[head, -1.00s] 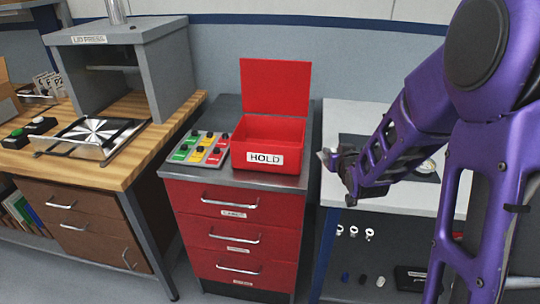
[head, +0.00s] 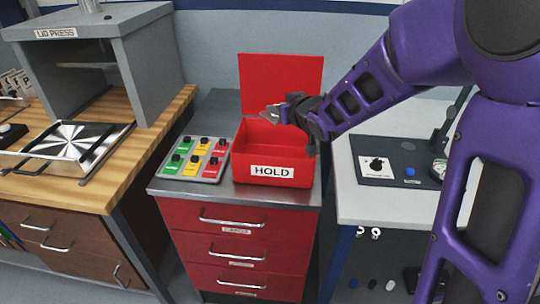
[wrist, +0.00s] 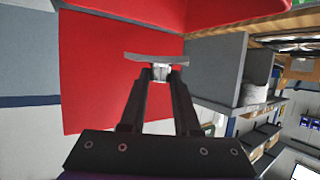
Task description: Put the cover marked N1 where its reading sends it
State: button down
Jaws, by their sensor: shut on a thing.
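My gripper (head: 293,112) is over the open red box marked HOLD (head: 244,158), near its upper rim and in front of its raised lid. In the wrist view my gripper (wrist: 160,76) is shut on the small knob of a grey cover (wrist: 157,57), whose thin plate shows edge-on. In the head view only a small pale part of the cover (head: 272,112) shows at the fingertips. No N1 mark is readable on it. The box's raised red lid (wrist: 82,72) also fills much of the wrist view. My arm hides part of the box's right side.
A panel of green, yellow and red labels with black knobs (head: 196,158) lies left of the box. The lid press (head: 95,50) stands on the wooden bench further left. On the right table are a white-plated dial device (head: 377,168) and a blue piece (head: 410,171).

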jog(key=shift+w+f, duration=0.1)
jog(key=shift+f, duration=0.25)
notch_tip(320, 180, down, 9)
jog(key=b, duration=0.3)
jog(key=shift+f, duration=0.15)
jog(key=shift+f+b, duration=0.35)
jog(key=shift+f, duration=0.2)
jog(key=c, duration=0.6)
grip_release()
jog(key=shift+f, duration=0.25)
jog(key=shift+c, duration=0.2)
jog(key=shift+s, duration=0.2)
jog(key=shift+r, duration=0.2)
jog(key=r+p+v, duration=0.1)
jog(key=p+v, duration=0.1)
jog(key=v, duration=1)
jog(key=shift+p, duration=0.35)
